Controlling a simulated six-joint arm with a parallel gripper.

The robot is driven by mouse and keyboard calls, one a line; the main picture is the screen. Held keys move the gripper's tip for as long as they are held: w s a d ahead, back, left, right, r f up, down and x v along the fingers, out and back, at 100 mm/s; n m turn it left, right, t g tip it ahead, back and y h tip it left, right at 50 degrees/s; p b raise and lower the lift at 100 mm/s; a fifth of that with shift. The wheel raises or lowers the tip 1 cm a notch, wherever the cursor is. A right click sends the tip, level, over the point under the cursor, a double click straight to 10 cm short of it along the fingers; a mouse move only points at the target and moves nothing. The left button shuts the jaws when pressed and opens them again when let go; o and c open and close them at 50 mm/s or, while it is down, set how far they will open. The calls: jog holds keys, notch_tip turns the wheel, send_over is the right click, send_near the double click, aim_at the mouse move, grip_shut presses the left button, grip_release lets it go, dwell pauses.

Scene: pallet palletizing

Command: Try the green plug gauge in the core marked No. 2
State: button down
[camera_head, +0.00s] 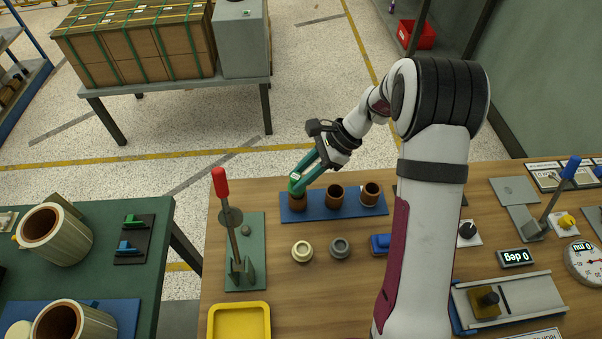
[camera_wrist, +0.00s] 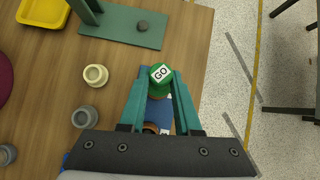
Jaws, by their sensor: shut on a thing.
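My gripper (camera_head: 300,180) is shut on the green plug gauge (camera_wrist: 161,78), whose top reads "GO". In the head view the green plug gauge (camera_head: 295,184) is right at the mouth of the leftmost brown core (camera_head: 297,203); I cannot tell how far it sits inside. The middle core (camera_head: 335,199) and the right core (camera_head: 371,195) stand upright and open on the same blue plate (camera_head: 317,211). No number is legible on the cores, so I cannot tell which is No. 2. In the wrist view my fingers (camera_wrist: 160,88) flank the gauge.
A cream ring (camera_head: 302,251) and a grey ring (camera_head: 340,248) stand in front of the plate. A red-handled lever fixture (camera_head: 238,250) is at left, a yellow tray (camera_head: 240,307) nearer. A blue-handled fixture (camera_head: 536,222) and a dial (camera_head: 583,261) are at right.

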jog(key=shift+f, duration=0.8)
dwell(0.9)
dwell(0.9)
jog(key=shift+r, duration=3.55)
